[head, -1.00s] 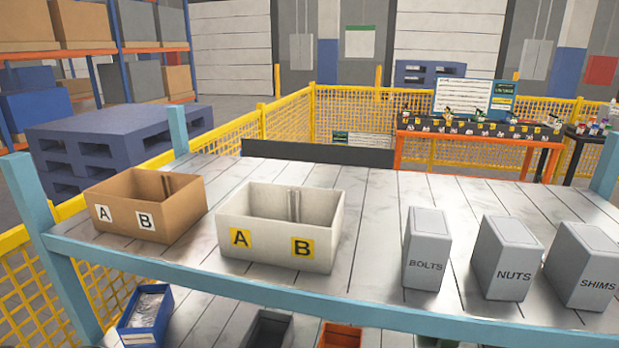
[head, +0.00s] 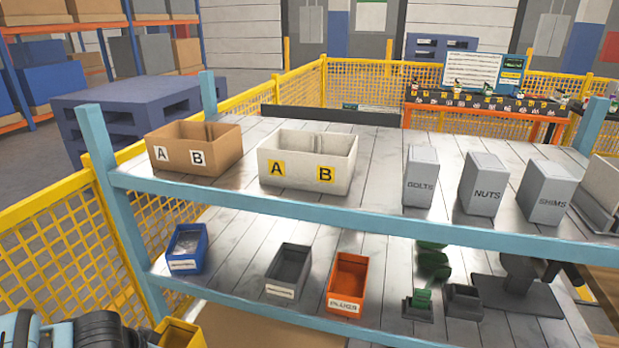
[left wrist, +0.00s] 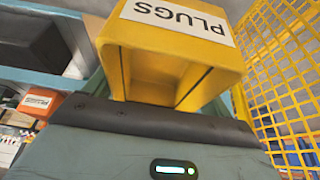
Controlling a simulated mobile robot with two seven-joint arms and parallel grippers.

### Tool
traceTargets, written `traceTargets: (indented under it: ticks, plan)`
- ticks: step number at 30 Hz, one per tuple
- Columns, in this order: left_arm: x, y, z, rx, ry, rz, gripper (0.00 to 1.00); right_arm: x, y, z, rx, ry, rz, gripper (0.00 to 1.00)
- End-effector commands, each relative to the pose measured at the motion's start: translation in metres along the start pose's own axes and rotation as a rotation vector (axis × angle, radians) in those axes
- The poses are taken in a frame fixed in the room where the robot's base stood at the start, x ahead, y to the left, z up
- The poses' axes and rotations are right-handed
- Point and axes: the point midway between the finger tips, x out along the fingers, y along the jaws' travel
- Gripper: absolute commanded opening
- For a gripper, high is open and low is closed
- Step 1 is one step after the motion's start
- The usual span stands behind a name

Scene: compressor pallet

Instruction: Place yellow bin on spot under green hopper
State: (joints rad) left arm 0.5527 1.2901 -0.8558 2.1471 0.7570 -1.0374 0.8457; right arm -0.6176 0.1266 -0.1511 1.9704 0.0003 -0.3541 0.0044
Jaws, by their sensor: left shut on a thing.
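The yellow bin (head: 182,334) shows only in part at the bottom left of the head view, below the shelf unit. In the left wrist view the yellow bin (left wrist: 165,75) is large and close, with a white PLUGS label that reads upside down. My left gripper (head: 150,336) is shut on it; its fingertips are not clearly seen. A dark green part (head: 433,263), possibly the green hopper, stands on the lower shelf right of the middle, partly hidden by the upper shelf's edge. My right gripper is not in view.
Yellow mesh fencing (head: 60,240) stands at the left.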

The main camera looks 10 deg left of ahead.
Motion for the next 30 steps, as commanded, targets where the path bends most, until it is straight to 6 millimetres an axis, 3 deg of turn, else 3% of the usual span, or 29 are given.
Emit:
traceTargets:
  ticks: [1, 10, 18, 24, 30]
  plan:
    - [0.000, 0.000, -0.001, 0.000, 0.001, 0.000, 0.59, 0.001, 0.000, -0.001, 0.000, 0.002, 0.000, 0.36]
    - [-0.023, 0.062, -0.028, -0.039, -0.011, 0.017, 0.59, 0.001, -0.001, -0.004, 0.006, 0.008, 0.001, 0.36]
    - [-0.070, 0.124, -0.055, -0.063, -0.010, 0.002, 0.59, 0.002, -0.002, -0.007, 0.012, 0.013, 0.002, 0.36]
    - [-0.097, 0.146, -0.063, -0.070, -0.001, -0.019, 0.59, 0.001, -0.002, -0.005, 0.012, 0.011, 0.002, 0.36]
    - [-0.104, 0.151, -0.065, -0.073, 0.001, -0.030, 0.59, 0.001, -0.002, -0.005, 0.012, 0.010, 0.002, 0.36]
